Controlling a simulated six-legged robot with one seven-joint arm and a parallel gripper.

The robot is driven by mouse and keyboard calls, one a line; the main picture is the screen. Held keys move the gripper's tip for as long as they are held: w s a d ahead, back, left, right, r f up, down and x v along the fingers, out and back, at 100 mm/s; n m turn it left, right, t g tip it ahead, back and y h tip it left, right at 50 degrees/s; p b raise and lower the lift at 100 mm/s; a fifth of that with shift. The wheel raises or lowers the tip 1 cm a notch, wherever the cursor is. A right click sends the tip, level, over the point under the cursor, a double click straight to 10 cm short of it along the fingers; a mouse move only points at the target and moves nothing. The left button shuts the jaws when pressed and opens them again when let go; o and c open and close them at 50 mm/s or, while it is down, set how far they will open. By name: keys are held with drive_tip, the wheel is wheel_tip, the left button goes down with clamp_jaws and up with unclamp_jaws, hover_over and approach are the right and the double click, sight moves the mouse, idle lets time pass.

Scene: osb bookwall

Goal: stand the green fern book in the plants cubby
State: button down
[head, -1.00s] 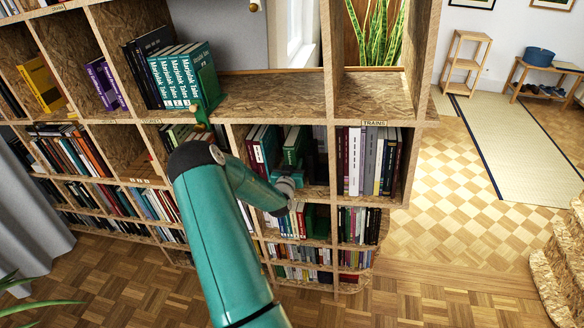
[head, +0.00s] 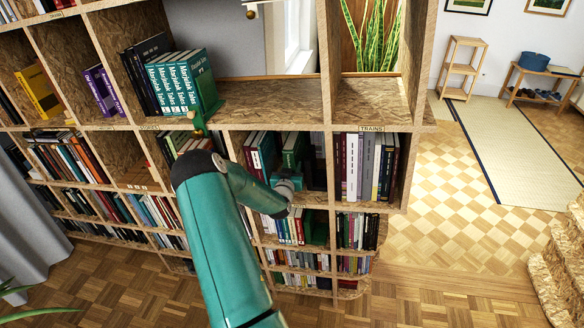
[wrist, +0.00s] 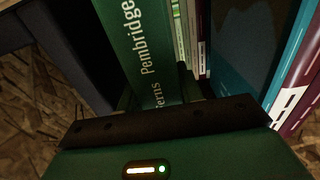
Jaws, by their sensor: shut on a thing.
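The green fern book (head: 291,152) stands about upright in the cubby left of the one labelled TRAINS. Its spine, reading "Ferns" and "Pembridge", fills the upper middle of the wrist view (wrist: 142,48). My gripper (head: 286,181) is at the front of this cubby, shut on the lower part of the book. In the wrist view my dark fingers (wrist: 155,95) sit at the spine's lower end. Their tips are partly hidden by the book. I cannot read a plants label on this cubby (head: 262,127); my arm covers part of the shelf front.
Dark red and white books (head: 258,152) stand left of the fern book, and dark ones (head: 318,160) to its right. The TRAINS cubby's books (head: 365,165) stand beyond the divider. Green Marjolek Tales volumes (head: 180,82) stand above left. The shelf top (head: 270,100) is clear.

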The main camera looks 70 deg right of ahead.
drive_tip(key=shift+r, duration=0.1)
drive_tip(key=c, duration=0.8)
unclamp_jaws()
drive_tip(key=shift+c, duration=0.2)
drive_tip(key=s+a, duration=0.2)
drive_tip(key=a, duration=1.1)
drive_tip(key=shift+a, duration=0.3)
